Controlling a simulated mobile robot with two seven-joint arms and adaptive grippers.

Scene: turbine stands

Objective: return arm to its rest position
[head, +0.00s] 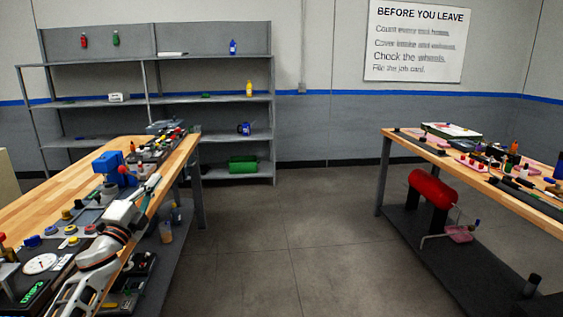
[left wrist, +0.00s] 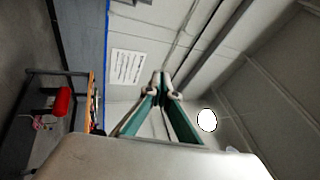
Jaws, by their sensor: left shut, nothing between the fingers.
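My left arm comes in from the lower left in the head view, in front of the left workbench (head: 40,205). My left gripper (head: 156,178) points up and away at the bench's right edge. In the left wrist view its two green-sided fingers (left wrist: 161,77) meet at the tips, shut with nothing between them. Whether the arm touches the bench cannot be told. My right arm and gripper are not in view.
The left bench holds a blue vise (head: 107,163), a dial gauge (head: 40,263) and small parts. The right bench (head: 465,165) is cluttered, with a red cylinder (head: 430,188) below. Grey shelves (head: 205,102) stand at the back wall. The middle floor (head: 290,230) is clear.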

